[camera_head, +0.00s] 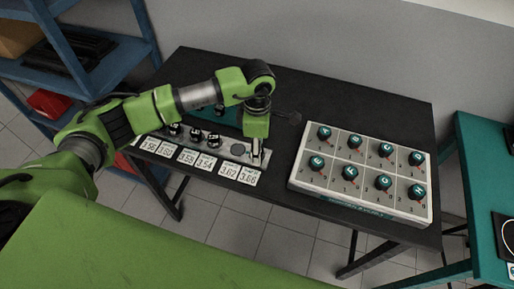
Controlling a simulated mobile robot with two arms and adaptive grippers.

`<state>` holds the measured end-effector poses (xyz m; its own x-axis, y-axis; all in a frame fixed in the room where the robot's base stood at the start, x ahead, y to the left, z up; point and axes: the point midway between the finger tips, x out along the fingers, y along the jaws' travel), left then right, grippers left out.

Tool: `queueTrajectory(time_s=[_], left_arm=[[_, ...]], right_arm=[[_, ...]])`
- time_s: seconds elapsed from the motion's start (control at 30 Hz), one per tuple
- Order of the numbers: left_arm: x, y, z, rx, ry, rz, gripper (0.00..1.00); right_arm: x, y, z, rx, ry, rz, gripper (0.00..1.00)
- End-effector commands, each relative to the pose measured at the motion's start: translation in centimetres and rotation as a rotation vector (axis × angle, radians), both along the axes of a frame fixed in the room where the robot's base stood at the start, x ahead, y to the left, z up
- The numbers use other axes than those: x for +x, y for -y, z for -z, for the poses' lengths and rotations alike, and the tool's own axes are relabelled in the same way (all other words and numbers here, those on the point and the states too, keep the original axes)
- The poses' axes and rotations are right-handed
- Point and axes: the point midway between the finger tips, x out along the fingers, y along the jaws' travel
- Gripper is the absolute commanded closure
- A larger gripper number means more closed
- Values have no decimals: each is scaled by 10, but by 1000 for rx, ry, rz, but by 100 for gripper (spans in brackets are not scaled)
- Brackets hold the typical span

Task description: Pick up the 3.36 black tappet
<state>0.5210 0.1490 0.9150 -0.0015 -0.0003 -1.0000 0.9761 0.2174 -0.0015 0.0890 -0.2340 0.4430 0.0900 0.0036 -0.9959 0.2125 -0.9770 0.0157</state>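My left arm comes in from the left, and its gripper (259,155) points down at the right end of a light tappet rack (165,137). I cannot tell whether its fingers are open, shut or around something. Black tappets stand on the rack, among them one at the left (174,130), one in the middle (195,134) and one further right (214,140). A flat dark round spot (238,149) lies just left of the gripper. White number labels (227,170) line the rack's front; the rightmost seems to read 3.66, and I cannot make out a 3.36. My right gripper is out of view.
A teal case (231,116) lies behind the rack, partly hidden by my arm. Blue shelving (100,83) stands at the left, a teal table (478,175) at the right.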

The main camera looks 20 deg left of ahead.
Motion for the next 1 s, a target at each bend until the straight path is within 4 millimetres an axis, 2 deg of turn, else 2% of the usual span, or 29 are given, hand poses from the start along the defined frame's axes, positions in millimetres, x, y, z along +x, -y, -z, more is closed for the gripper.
queueTrajectory(time_s=[0.27,0.3,0.4,0.47,0.83,1.0], left_arm=[[0,0,7,-1,2,1,54],[0,0,7,-1,2,1,57],[0,0,7,-1,2,1,83],[0,0,6,-1,2,1,96],[1,0,5,-1,2,0,96],[2,0,-6,-1,6,0,96]], right_arm=[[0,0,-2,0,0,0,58],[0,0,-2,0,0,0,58],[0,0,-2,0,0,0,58],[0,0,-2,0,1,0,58],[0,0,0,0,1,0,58],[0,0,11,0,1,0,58]])
